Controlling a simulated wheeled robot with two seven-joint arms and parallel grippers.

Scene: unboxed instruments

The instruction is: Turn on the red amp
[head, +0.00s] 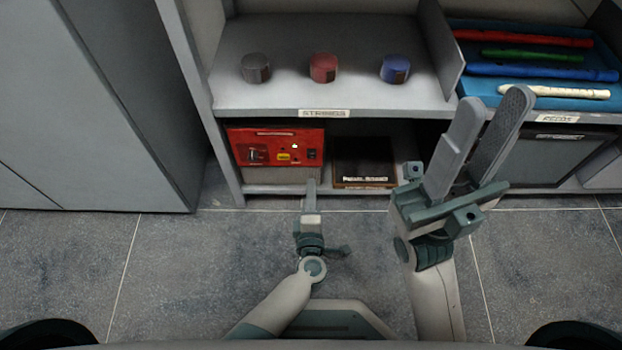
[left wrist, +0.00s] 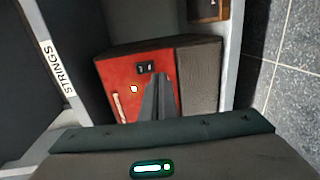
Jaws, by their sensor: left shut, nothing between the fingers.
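The red amp (head: 270,148) stands on the lower shelf under the STRINGS label. Its red front panel has a dark switch (head: 312,154) at the right, a small pale light (head: 294,146), a yellow patch and a dark socket or knob at the left. My left gripper (head: 311,182) is shut and empty, just in front of the amp's right side, below the switch. In the left wrist view, its fingertips (left wrist: 160,76) overlap the red panel (left wrist: 115,75) close to the switch (left wrist: 145,68); I cannot tell whether they touch. My right gripper (head: 494,100) is open and empty, raised at the right.
A dark box (head: 363,158) sits right of the amp. Three round tins, brown, red (head: 323,68) and blue, stand on the shelf above. A blue tray (head: 482,88) with several recorders lies at the upper right. A grey cabinet (head: 95,110) is at the left. The floor in front is clear.

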